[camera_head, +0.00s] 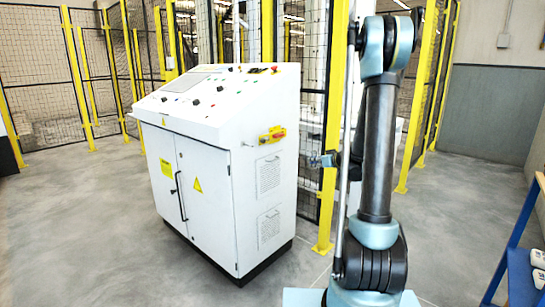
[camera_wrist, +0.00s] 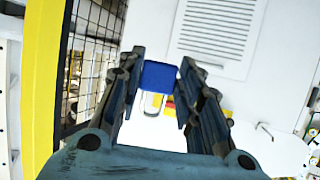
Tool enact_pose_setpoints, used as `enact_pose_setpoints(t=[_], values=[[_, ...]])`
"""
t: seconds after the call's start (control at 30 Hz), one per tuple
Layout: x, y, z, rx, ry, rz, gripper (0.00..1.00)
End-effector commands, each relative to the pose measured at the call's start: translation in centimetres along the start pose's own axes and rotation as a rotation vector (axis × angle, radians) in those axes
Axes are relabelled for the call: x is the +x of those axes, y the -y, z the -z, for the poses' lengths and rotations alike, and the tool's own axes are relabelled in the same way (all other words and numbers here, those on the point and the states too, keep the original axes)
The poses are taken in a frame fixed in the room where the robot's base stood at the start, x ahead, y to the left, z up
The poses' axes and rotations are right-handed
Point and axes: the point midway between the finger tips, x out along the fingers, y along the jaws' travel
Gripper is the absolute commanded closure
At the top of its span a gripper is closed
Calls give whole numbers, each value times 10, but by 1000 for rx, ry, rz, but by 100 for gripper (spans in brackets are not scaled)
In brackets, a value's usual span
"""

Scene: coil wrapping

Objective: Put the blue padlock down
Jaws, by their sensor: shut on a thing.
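A blue padlock (camera_wrist: 158,76) with a pale metal shackle sits between my fingertips in the wrist view. My gripper (camera_wrist: 159,82) is shut on its blue body. The shackle points down in that picture, towards red and yellow parts (camera_wrist: 171,108) partly hidden behind my fingers. In the head view my gripper (camera_head: 320,161) is just right of the white control cabinet (camera_head: 265,195), roughly level with its side. The padlock cannot be made out there. A yellow and red switch (camera_head: 271,134) is on the cabinet's right side, up and left of my gripper.
A yellow post (camera_head: 331,130) with black mesh stands close behind my gripper; a yellow post also shows in the wrist view (camera_wrist: 42,85). A blue rack (camera_head: 522,255) is at the right edge. The grey floor (camera_head: 80,230) at left is clear.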

Motion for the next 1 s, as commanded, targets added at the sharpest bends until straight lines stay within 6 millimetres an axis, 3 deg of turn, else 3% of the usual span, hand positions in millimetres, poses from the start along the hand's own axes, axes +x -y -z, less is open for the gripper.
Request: enact_pose_setpoints(t=[0.1,0.2,0.33,0.5,0.77,1.0], values=[[-8,40,15,-56,1,139,99],[-17,67,27,-97,0,237,99],[-26,90,37,-132,1,322,99],[-30,101,42,-150,1,363,99],[-30,101,42,-150,1,363,99],[-3,114,53,-152,2,366,99]])
